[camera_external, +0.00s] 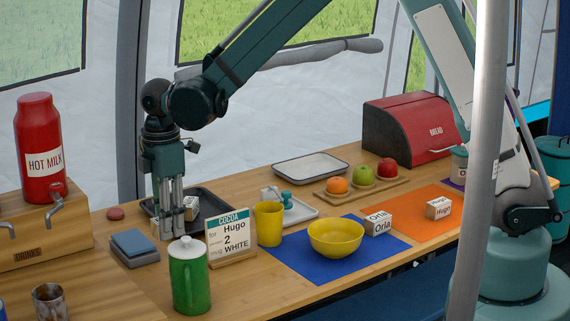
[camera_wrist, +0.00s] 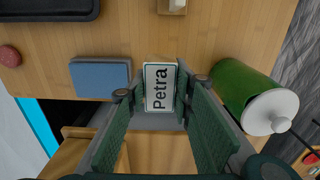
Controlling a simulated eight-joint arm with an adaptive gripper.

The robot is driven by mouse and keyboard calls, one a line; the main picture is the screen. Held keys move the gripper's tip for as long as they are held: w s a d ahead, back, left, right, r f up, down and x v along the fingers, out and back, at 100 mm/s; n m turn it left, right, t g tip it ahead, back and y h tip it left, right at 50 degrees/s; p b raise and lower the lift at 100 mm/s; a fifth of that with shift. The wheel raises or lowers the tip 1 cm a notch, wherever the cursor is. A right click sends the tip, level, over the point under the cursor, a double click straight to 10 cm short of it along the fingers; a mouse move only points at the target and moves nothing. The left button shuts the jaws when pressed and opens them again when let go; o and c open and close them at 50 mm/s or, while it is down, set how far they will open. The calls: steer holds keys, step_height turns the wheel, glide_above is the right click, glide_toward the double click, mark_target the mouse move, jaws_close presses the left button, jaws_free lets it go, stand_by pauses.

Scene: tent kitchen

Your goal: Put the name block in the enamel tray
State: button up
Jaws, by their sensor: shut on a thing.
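My gripper (camera_external: 170,232) is low over the left part of the counter, beside the dark tray. In the wrist view my gripper (camera_wrist: 162,90) is shut on a white block lettered "Petra" (camera_wrist: 158,88). In the external view the fingers largely hide this block. A white tray with a dark rim (camera_external: 310,176), apparently the enamel one, lies empty at the back. Other name blocks are the Orla block (camera_external: 378,224) by the blue mat and the Hugo block (camera_external: 439,208) on the orange mat. A card (camera_external: 230,236) reads cocoa for Hugo, 2, white.
A green pot (camera_external: 189,280), blue cloths (camera_external: 133,243) and a yellow cup (camera_external: 269,224) stand close by. A fruit board (camera_external: 398,184) sits right of the white tray.

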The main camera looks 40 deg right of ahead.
steer(key=w+d+m, duration=0.2)
steer(key=w+d, duration=1)
steer(key=m+p, duration=0.2)
steer(key=m, duration=0.5)
glide_above(310, 171)
steer(key=shift+s+r, duration=0.1)
steer(key=shift+r, duration=0.2)
steer(key=shift+f, duration=0.1)
steer(key=shift+f+b, duration=0.75)
steer(key=shift+f, duration=2.3)
steer(key=shift+f+b, duration=0.4)
steer(key=shift+f, duration=1.5)
